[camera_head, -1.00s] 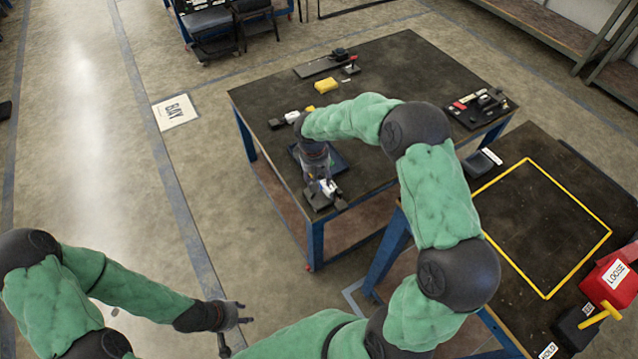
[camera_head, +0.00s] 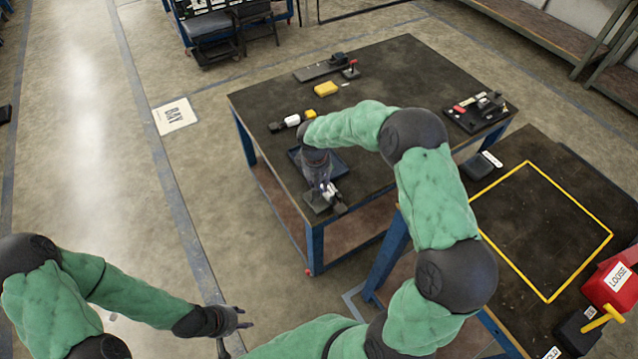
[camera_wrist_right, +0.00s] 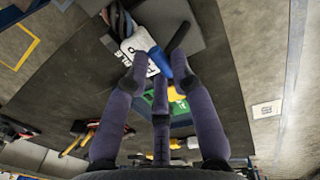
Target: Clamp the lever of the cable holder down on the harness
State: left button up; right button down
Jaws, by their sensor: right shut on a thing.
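The cable holder (camera_head: 318,200) is a dark grey piece at the near corner of the black table, close to a blue tray. In the right wrist view, its grey base plate (camera_wrist_right: 205,25) lies under a white-labelled, blue-edged part (camera_wrist_right: 140,45) and a black bar (camera_wrist_right: 180,36) that looks like the lever. Dark cable loops (camera_wrist_right: 118,18), probably the harness, lie beside the label. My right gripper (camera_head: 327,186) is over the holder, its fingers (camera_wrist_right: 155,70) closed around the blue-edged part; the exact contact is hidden. My left gripper (camera_head: 240,320) is open and empty above the floor.
The blue tray (camera_head: 340,160) lies just behind the holder. A yellow block (camera_head: 326,88), a white connector (camera_head: 291,120) and a tool board (camera_head: 480,112) are also on the table (camera_head: 410,75).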

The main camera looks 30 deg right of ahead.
jog(key=p, duration=0.1)
jog(key=d+y+p, duration=0.1)
jog(key=shift+d+f+y+p, duration=0.1)
jog(key=shift+f+y+p, duration=0.1)
jog(key=shift+y+p, duration=0.15)
jog(key=shift+d+f+y+p, duration=0.2)
jog(key=shift+f+y+p, duration=0.15)
jog(key=shift+y+p, duration=0.1)
jog(key=c, duration=1)
grip_release()
jog(key=shift+c, duration=0.2)
notch_tip(320, 180, up, 12)
jog(key=d, duration=0.1)
jog(key=shift+d, duration=0.35)
jog(key=shift+w, duration=0.1)
